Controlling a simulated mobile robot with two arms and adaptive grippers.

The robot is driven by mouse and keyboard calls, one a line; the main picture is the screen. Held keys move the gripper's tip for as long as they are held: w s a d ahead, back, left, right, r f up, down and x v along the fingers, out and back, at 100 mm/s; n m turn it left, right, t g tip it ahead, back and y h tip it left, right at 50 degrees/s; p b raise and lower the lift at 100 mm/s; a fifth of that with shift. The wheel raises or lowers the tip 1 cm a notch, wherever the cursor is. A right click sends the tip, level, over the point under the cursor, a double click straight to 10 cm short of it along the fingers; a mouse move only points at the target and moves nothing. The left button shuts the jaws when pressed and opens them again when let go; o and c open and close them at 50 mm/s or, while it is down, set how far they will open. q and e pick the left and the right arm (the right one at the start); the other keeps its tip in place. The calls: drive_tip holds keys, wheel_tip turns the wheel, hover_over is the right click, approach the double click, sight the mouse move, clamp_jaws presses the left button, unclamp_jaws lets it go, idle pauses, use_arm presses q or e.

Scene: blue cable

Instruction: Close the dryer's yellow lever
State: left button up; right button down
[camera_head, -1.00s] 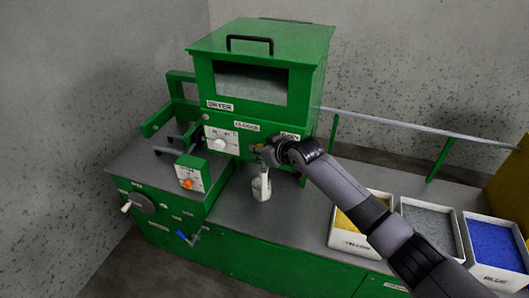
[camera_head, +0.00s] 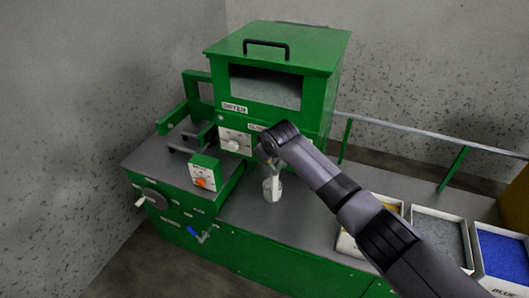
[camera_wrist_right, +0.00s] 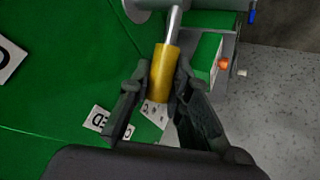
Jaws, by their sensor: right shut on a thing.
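The green dryer (camera_head: 272,65) stands at the back of the bench in the head view. Its yellow lever (camera_wrist_right: 164,72) is a cylinder on a metal rod in the right wrist view. My right gripper (camera_wrist_right: 161,70) has its fingers on both sides of the yellow handle and is shut on it. In the head view the right gripper (camera_head: 264,150) is at the dryer's lower front, by the partly covered CLOSED label (camera_head: 256,127). The wrist and arm hide the lever and the OPEN label there. My left gripper is not in view.
A clear container (camera_head: 272,188) stands on the bench (camera_head: 240,206) below my right gripper. A control box with an orange knob (camera_head: 200,183) is to the left. Trays with grey (camera_head: 438,238) and blue (camera_head: 503,255) granules are at the right, one partly behind my arm.

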drive_tip(key=c, duration=1.8)
unclamp_jaws()
drive_tip(key=shift+o, duration=0.2)
drive_tip(key=shift+f, duration=0.1)
drive_tip(key=v, duration=1.2)
drive_tip(key=shift+f, duration=0.15)
